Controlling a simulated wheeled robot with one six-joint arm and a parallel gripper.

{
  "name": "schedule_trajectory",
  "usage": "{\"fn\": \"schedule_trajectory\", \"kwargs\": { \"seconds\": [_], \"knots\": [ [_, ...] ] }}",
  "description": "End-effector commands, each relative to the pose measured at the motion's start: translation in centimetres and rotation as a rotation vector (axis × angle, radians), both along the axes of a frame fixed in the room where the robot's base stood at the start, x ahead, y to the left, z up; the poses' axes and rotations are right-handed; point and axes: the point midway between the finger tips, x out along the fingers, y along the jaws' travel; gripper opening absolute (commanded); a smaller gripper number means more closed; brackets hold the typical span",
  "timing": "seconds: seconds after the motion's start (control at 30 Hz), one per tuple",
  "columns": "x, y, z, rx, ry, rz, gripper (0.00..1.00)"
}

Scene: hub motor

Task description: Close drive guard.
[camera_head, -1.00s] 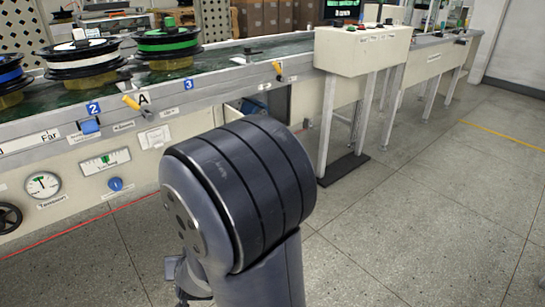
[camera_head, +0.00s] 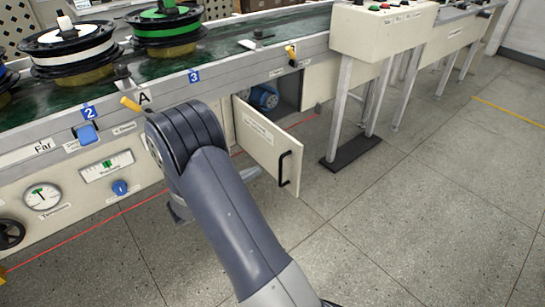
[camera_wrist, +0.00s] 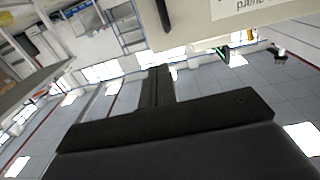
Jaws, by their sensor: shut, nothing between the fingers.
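The drive guard (camera_head: 250,128) is a cream hinged door with a black bar handle (camera_head: 284,168). It stands swung open from the conveyor's side in the head view. Behind it, a dark opening shows a blue motor (camera_head: 264,97). In the wrist view, a cream panel with upside-down lettering, likely the guard (camera_wrist: 205,22), fills the top, with a dark bar, likely its handle (camera_wrist: 163,15), at its left end. My gripper (camera_wrist: 160,72) is dark, shut and empty, apart from the panel in the picture. In the head view my arm mostly hides the gripper.
The conveyor (camera_head: 230,62) carries several spools (camera_head: 165,25) at the left. Yellow levers (camera_head: 130,104), a blue switch (camera_head: 88,134) and gauges line its front. A control box on legs (camera_head: 380,35) stands to the right. The floor (camera_head: 400,220) at the right is clear.

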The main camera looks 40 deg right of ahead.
Motion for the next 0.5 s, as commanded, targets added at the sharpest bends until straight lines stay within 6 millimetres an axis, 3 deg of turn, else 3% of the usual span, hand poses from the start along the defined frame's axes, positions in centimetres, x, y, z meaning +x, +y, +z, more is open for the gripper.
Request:
{"fn": "schedule_trajectory", "kwargs": {
  "seconds": [0.5],
  "knots": [
    [0.4, -10.0, -0.3, 0.001, -0.004, -0.002, 0.0]
  ]
}}
